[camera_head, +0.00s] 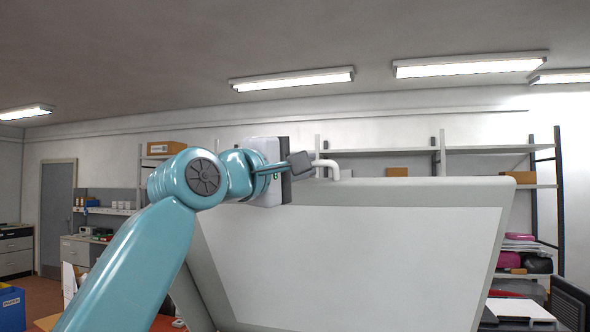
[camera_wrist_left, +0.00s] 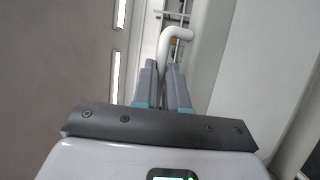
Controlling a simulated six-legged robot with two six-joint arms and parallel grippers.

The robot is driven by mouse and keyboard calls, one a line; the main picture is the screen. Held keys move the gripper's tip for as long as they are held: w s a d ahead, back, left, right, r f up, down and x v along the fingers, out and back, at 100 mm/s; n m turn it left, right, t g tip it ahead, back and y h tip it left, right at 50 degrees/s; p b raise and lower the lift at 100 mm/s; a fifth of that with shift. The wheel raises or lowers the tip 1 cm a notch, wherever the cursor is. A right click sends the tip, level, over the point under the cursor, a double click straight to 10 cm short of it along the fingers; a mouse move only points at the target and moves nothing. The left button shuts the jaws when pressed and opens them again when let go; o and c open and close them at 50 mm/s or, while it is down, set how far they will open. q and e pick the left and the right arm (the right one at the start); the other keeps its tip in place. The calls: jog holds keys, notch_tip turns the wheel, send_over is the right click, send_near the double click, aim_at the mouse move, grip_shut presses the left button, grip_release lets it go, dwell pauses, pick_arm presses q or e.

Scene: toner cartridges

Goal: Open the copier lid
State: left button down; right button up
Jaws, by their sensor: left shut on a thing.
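The copier lid (camera_head: 360,262) stands raised and tilted in the head view, its pale inner face filling the lower middle and right. A white bent handle (camera_head: 327,164) sticks up from its top edge. My left gripper (camera_head: 303,164) is at the handle, at the upper left of the lid. In the left wrist view my left gripper (camera_wrist_left: 164,82) is shut on the white handle (camera_wrist_left: 177,35), which curves out beyond the fingertips. The lid's pale surface also shows on the right of that view. The copier body is hidden behind the lid and my arm. My right gripper is not in view.
Shelves (camera_head: 485,149) with boxes run along the back wall. A blue bin (camera_head: 12,308) stands at the lower left, and a dark chair (camera_head: 570,300) at the lower right. Open air surrounds the lid's top edge.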

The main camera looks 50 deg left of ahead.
pick_arm(q)
jog(key=shift+s+a+r, duration=0.1)
jog(key=shift+s+r, duration=0.15)
jog(key=shift+r, duration=0.2)
jog(key=c, duration=1.5)
grip_release()
jog(key=shift+o, duration=0.2)
jog(key=shift+d, duration=0.2)
jog(key=shift+s+f, duration=0.1)
